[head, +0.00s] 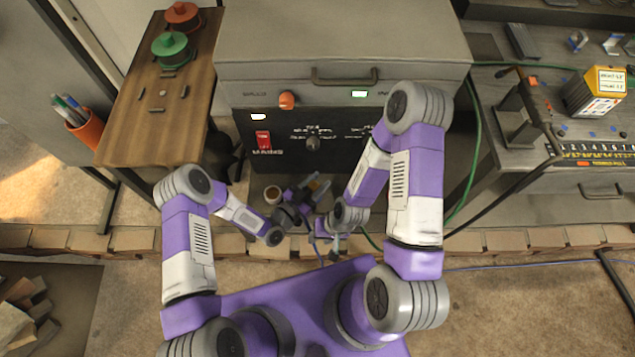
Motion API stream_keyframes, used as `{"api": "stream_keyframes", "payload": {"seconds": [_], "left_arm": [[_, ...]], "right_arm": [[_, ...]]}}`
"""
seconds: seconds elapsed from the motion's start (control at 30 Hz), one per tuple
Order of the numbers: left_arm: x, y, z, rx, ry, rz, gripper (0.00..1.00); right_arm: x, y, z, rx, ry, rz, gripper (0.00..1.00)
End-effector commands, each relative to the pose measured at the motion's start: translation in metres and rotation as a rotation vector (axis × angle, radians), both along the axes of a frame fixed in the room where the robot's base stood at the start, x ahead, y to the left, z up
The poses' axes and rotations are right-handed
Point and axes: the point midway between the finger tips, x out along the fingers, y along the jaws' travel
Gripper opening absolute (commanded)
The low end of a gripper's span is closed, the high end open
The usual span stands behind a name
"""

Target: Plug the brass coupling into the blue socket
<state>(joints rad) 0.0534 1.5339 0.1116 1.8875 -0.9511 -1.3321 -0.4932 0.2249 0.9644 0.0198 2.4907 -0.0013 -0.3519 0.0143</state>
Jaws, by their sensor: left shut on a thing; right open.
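My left gripper (310,187) is in front of the dark lower face of the grey cabinet. It is shut on a small yellowish piece (314,185), which looks like the brass coupling; fingers hide most of it. My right gripper (334,250) is lower and slightly to the right, pointing down in front of the brick edging. It is open, and I see nothing between its fingers. I cannot make out the blue socket; the arms cover part of that area.
The grey cabinet (345,35) has an orange knob (287,100) and a red switch (263,139). A round cup-like thing (272,194) stands left of my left gripper. Low bricks (130,241) run across the floor. A green cable (470,170) hangs at right, beside the workbench (580,208).

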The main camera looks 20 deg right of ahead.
Motion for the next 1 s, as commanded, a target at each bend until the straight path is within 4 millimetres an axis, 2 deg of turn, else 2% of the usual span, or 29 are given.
{"api": "stream_keyframes", "payload": {"seconds": [0.17, 0.2, 0.23, 0.57, 1.0], "left_arm": [[0.0, 0.0, -0.004, -0.001, -0.001, 0.0, 0.02], [0.0, 0.0, -0.003, -0.001, -0.001, 0.0, 0.43], [0.0, 0.0, -0.003, -0.001, -0.001, 0.0, 0.48], [-0.001, 0.002, -0.004, 0.001, 0.001, 0.0, 0.48], [-0.018, 0.031, -0.003, 0.001, 0.001, 0.002, 0.48]], "right_arm": [[0.0, 0.0, -0.004, 0.0, 0.0, 0.0, 0.43], [0.0, 0.0, -0.003, 0.0, 0.0, 0.0, 0.43], [0.0, 0.0, -0.003, 0.0, 0.0, 0.0, 0.43], [0.0, 0.0, -0.003, 0.0, 0.0, 0.0, 0.43], [0.0, 0.0, 0.002, 0.0, 0.0, 0.0, 0.43]]}}
